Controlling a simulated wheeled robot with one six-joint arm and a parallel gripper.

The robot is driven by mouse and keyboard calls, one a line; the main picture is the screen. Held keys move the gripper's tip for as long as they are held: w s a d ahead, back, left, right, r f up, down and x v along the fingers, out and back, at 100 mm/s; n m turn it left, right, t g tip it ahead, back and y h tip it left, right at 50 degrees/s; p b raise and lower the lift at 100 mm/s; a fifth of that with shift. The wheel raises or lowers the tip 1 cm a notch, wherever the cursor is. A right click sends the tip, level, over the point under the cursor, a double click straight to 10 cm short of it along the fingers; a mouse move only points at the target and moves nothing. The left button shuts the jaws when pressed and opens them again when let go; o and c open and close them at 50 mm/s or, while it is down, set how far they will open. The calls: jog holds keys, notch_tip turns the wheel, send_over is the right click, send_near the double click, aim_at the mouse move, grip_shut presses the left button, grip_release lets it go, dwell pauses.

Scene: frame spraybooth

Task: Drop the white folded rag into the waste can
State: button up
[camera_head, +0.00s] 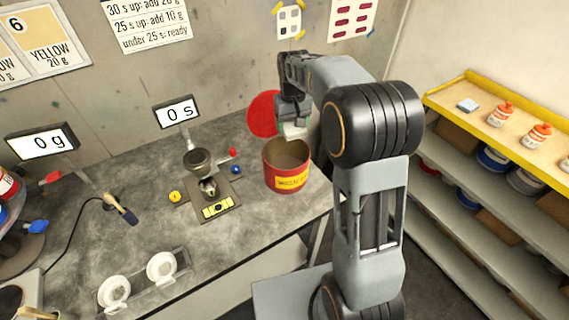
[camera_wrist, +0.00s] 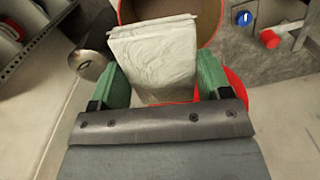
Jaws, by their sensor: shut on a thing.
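The white folded rag (camera_wrist: 153,62) is between the green fingers of my gripper (camera_wrist: 158,80) in the wrist view, and the gripper is shut on it. In the head view the rag (camera_head: 294,131) shows as a pale patch under my gripper (camera_head: 293,122). The waste can (camera_head: 287,179) is red with a yellow label and stands open at the bench's right end. Its round red lid (camera_head: 263,114) is raised behind the opening. The rag is held above the can's mouth, and in the wrist view it covers part of the can's rim (camera_wrist: 208,22).
A device with a small cup (camera_head: 197,160) and colored knobs stands left of the can. A brush (camera_head: 121,208) and white filter-like discs (camera_head: 161,268) lie further left. A yellow-topped shelf (camera_head: 464,88) with bottles stands at right. A metal cylinder (camera_wrist: 88,62) is beside the can.

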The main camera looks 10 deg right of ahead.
jog(key=shift+s+f+b, duration=0.1)
jog(key=shift+f+b, duration=1.9)
jog(key=shift+f, duration=0.7)
jog(key=o, duration=1)
jog(key=shift+c, duration=0.2)
jog(key=shift+r, duration=0.15)
notch_tip(320, 180, up, 14)
jog(key=shift+f, duration=0.2)
